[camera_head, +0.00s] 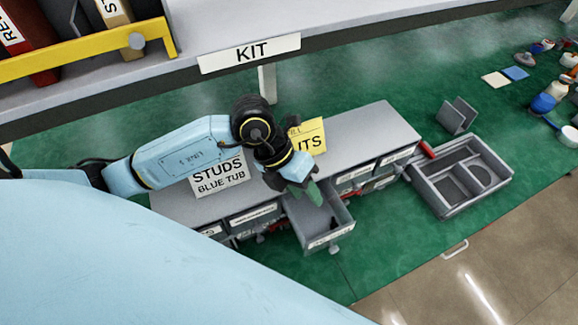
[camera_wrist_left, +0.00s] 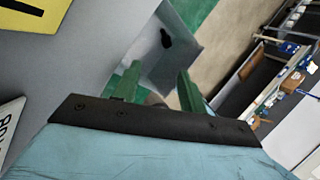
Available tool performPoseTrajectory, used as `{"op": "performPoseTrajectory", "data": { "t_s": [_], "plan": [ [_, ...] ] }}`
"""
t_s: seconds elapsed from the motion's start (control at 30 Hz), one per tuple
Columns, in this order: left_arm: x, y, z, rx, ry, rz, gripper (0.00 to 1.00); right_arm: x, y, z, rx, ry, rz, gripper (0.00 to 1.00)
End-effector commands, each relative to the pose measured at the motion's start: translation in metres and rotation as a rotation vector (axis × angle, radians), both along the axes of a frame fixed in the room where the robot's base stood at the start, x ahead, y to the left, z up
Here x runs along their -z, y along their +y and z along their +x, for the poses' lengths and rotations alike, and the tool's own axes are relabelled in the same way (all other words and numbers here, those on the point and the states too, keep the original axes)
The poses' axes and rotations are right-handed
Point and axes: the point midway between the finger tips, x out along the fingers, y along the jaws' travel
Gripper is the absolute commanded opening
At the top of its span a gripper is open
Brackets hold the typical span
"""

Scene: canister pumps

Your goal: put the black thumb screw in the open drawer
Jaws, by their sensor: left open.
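The open drawer (camera_head: 326,238) sticks out from the front of a grey drawer cabinet (camera_head: 375,125). The black thumb screw (camera_wrist_left: 166,39) appears as a small dark shape lying inside the drawer, which also shows in the left wrist view (camera_wrist_left: 188,62). In the head view it is a dark spot (camera_head: 333,222) near the drawer's front right. My left gripper (camera_head: 305,192) has green fingers and is over the back part of the drawer. Its fingers (camera_wrist_left: 158,82) are apart with nothing visible between them. My right gripper is not in view.
A grey divided tray (camera_head: 460,180) stands right of the cabinet. Signs reading STUDS BLUE TUB (camera_head: 218,174) and a yellow card (camera_head: 312,135) stand on the cabinet. A shelf marked KIT (camera_head: 250,53) runs behind. Green mat (camera_head: 385,245) is clear in front right.

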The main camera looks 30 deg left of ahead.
Motion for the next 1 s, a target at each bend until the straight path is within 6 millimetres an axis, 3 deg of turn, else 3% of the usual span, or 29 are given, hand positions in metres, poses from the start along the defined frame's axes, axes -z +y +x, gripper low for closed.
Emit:
{"op": "performPoseTrajectory", "data": {
  "t_s": [0.3,0.5,1.0],
  "plan": [
    [-0.063,0.035,-0.003,0.000,-0.005,0.003,0.42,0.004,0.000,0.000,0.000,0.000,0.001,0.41],
    [-0.088,0.049,-0.006,0.000,-0.002,0.002,0.42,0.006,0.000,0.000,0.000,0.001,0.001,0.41],
    [-0.096,0.052,-0.007,0.000,0.001,0.000,0.42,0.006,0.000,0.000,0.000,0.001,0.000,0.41]
  ]
}}
